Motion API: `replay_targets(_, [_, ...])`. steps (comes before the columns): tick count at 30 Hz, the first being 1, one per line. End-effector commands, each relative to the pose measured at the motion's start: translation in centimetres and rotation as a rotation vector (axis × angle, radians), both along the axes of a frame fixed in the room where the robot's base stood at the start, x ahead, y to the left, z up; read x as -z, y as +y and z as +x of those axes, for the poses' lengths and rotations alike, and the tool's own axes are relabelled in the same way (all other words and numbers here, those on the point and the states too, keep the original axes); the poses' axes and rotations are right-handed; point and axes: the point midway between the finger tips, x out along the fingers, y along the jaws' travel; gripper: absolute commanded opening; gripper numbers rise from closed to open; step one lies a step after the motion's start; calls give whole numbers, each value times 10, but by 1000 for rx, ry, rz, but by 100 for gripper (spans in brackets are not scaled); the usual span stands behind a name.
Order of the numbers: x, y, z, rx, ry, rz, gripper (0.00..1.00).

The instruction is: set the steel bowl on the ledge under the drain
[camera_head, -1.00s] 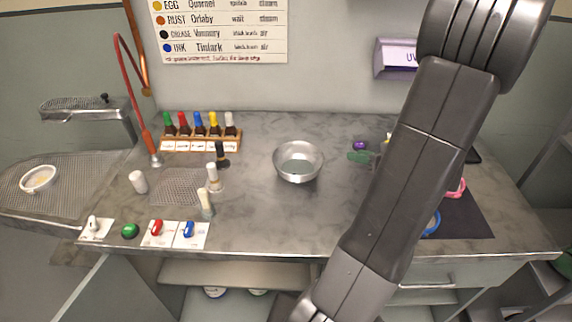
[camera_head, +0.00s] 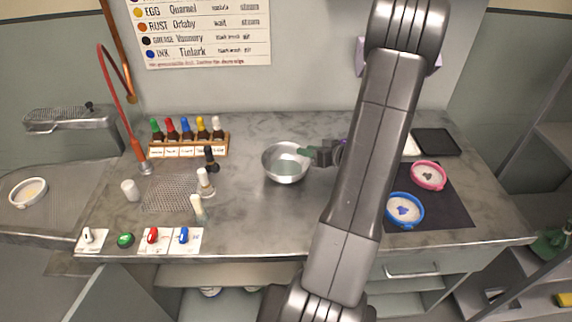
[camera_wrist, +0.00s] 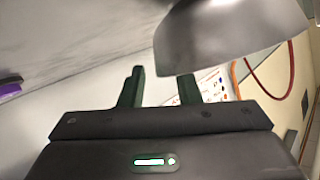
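The steel bowl (camera_head: 287,165) stands upright on the grey counter near its middle, and its curved side fills the upper right of the wrist view (camera_wrist: 225,40). My gripper (camera_head: 312,154) is at the bowl's right rim. In the wrist view my two green fingers (camera_wrist: 160,88) are apart with nothing seen between them; the right one is close to the bowl's edge, and I cannot tell whether it touches. A mesh drain patch (camera_head: 172,192) lies in the counter left of the bowl. A pale shelf-like ledge (camera_head: 232,272) shows below the counter's front edge.
A rack of colour-capped bottles (camera_head: 188,148) stands behind the mesh. Loose bottles (camera_head: 205,182) stand between mesh and bowl. Switches (camera_head: 152,238) line the front edge. Blue (camera_head: 405,210) and pink (camera_head: 428,175) rimmed dishes lie on a dark mat at right.

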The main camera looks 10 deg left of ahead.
Motion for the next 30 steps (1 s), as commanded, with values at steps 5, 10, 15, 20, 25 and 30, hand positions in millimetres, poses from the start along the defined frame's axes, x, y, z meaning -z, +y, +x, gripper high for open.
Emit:
replay_targets(5, [1, 1, 1, 1, -1, 0, 30])
replay_targets(10, [1, 1, 1, 1, -1, 0, 10])
replay_targets(15, [1, 1, 1, 1, 0, 0, 0])
replay_targets(20, [1, 1, 1, 1, -1, 0, 0])
replay_targets(25, [0, 1, 1, 1, -1, 0, 0])
replay_targets(30, [-7, 1, 1, 1, -3, 0, 0])
